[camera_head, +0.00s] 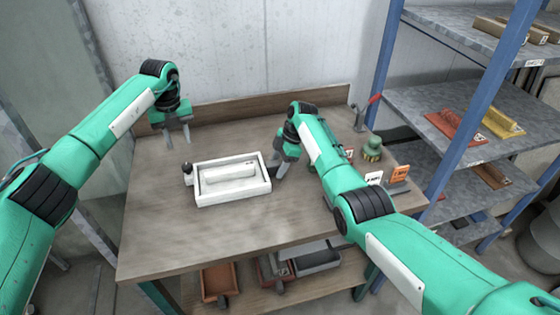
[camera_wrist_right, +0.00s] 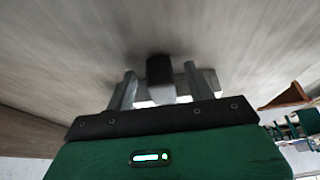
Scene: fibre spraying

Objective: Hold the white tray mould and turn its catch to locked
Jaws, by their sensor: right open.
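The white tray mould (camera_head: 234,196) lies flat on the wooden workbench, with a raised block inside it. A small dark knob (camera_head: 187,169) sits at its left end. My left gripper (camera_head: 178,146) hangs behind and left of the mould, fingers apart and empty. My right gripper (camera_head: 277,170) is low at the mould's right end, with open fingers. In the right wrist view, a dark block with a pale end (camera_wrist_right: 160,78) lies between the open fingers (camera_wrist_right: 160,88); it may be the catch. Whether the fingers touch it, and its setting, I cannot tell.
The bench (camera_head: 165,225) is clear left of and in front of the mould. A green container (camera_head: 372,150), small signs (camera_head: 400,172) and a red-handled tool (camera_head: 362,115) stand at the right. Blue-posted shelves (camera_head: 410,100) stand further right. Trays (camera_head: 218,280) lie on the lower shelf.

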